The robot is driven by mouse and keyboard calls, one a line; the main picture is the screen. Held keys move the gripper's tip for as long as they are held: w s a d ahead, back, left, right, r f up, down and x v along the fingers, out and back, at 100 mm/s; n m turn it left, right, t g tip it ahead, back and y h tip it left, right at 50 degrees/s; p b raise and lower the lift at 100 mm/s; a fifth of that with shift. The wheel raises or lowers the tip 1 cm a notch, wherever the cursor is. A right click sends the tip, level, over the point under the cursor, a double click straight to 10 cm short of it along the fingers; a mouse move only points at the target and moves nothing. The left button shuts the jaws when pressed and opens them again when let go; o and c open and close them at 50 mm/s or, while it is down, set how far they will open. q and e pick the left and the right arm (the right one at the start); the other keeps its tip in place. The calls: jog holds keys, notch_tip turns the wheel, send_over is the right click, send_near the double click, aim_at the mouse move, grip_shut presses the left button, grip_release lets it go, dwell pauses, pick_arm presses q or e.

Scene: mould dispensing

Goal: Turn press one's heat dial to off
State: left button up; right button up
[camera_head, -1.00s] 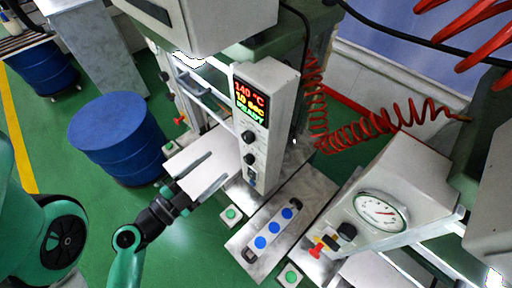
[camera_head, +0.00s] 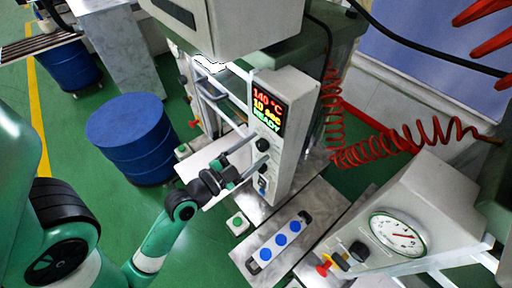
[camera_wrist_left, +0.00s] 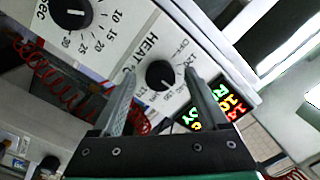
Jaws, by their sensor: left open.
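The heat dial (camera_wrist_left: 160,75) is a black round knob on the white panel of the press's control box, with HEAT and OFF printed beside it in the left wrist view. Its pale mark points away from OFF, toward the numbers at the lower right. In the head view it is the upper knob (camera_head: 263,145), below the display. My left gripper (camera_head: 254,152) is open. Its two fingers (camera_wrist_left: 159,73) reach toward the panel on either side of the dial. I cannot tell whether they touch it. My right gripper is not in view.
The lit display (camera_head: 267,110) reads 140 °C, 10 sec, READY. A second dial (camera_wrist_left: 72,12), marked SEC, sits beside the heat dial. A blue drum (camera_head: 130,135), a blue-button bar (camera_head: 281,240) and a gauge box (camera_head: 430,205) stand around. A red coiled hose (camera_head: 400,150) hangs behind.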

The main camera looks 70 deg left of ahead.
pick_arm(q)
jog(key=shift+w+a, duration=0.15)
jog(key=shift+w, duration=0.15)
jog(key=shift+c, duration=0.2)
grip_shut()
